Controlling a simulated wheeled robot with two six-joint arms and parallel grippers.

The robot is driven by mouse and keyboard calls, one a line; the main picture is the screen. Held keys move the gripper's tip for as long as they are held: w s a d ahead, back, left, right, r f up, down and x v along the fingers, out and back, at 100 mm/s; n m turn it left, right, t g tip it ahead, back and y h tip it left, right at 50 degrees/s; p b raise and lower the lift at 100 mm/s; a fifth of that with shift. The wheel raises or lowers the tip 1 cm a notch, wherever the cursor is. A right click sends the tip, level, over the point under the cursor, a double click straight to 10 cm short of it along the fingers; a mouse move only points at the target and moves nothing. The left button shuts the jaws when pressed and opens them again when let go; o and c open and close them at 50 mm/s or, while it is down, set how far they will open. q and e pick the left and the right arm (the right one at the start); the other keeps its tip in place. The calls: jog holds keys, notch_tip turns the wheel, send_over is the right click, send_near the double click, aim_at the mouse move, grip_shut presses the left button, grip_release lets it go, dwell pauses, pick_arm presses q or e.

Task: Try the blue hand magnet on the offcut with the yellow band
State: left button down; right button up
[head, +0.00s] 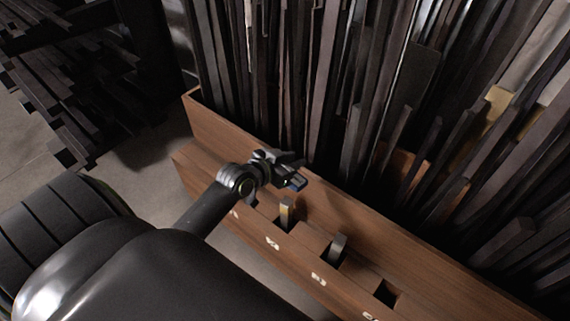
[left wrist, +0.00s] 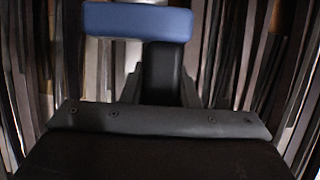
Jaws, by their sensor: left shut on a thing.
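The blue hand magnet (head: 297,183) is held in my left gripper (head: 287,174), which is shut on it above the wooden rack (head: 333,221). In the left wrist view the magnet is a blue block (left wrist: 138,22) at the top, with a dark finger below it. The offcut with the yellow band (head: 286,212) stands upright in a rack slot, just below the magnet in the head view. A gap shows between them. The right gripper is not in view.
A plain grey offcut (head: 337,246) stands in another slot, to the right. A further slot (head: 387,292) looks empty. Many long dark bars (head: 330,90) stand upright behind the rack, close to the gripper. A pile of dark bars (head: 65,80) is at the upper left.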

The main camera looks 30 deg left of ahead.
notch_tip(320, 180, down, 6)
jog(key=b, duration=0.5)
pick_arm(q)
jog(key=w+a+f+b, duration=0.1)
jog(key=f+b, duration=0.1)
jog(key=f, duration=0.3)
jog(key=w+a+f+y+b, duration=0.1)
jog(key=a+f+b, duration=0.1)
jog(key=f, duration=0.4)
jog(key=w+a+f+n+b, duration=0.1)
jog(key=w+a+f+b, duration=0.1)
jog(key=f, duration=0.4)
jog(key=shift+y+b, duration=0.4)
jog(key=shift+b, duration=0.35)
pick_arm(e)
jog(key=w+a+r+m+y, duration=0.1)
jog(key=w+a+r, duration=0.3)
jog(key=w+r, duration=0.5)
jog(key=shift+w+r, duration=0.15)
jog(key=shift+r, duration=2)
pick_arm(q)
jog(key=shift+f+b, duration=0.7)
jog(key=shift+f, duration=0.3)
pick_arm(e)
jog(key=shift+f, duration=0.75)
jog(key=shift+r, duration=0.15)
